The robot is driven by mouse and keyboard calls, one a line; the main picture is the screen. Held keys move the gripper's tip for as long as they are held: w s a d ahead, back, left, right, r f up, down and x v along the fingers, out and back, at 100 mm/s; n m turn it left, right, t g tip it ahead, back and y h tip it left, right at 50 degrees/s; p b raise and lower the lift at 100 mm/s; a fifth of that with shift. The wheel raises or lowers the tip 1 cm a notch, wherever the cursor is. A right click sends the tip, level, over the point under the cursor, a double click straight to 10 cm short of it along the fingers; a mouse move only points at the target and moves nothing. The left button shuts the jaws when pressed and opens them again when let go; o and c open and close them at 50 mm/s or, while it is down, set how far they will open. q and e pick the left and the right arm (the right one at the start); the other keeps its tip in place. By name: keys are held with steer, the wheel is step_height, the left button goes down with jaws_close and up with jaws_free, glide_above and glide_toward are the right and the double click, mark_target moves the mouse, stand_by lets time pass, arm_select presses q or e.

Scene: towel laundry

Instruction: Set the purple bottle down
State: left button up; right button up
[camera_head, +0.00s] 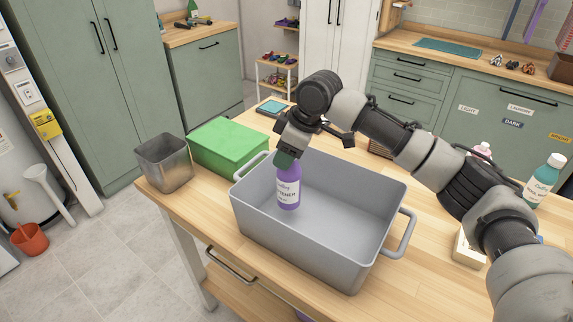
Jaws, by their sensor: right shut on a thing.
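The purple bottle (288,194) has a white label and shows upright within the grey bin (304,243), near its left end. I cannot tell whether its base touches the bin's floor. My right gripper (286,160) comes down from above and is shut on the top of the bottle, hiding its cap. My right arm reaches in from the right over the bin. My left gripper is not in view.
A green box (229,144) and a metal container (165,163) stand left of the bin on the wooden table (413,274). A teal bottle (543,180) stands at the right. The bin's handle (401,235) sticks out to the right. Bare tabletop lies right of the bin.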

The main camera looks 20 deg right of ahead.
steer(key=shift+f+p, duration=0.4)
steer(key=shift+f, duration=1.6)
steer(key=o, duration=1.1)
steer(key=shift+f, duration=0.1)
steer(key=b+v, duration=0.1)
steer(key=v, duration=1.1)
steer(key=shift+s, duration=0.1)
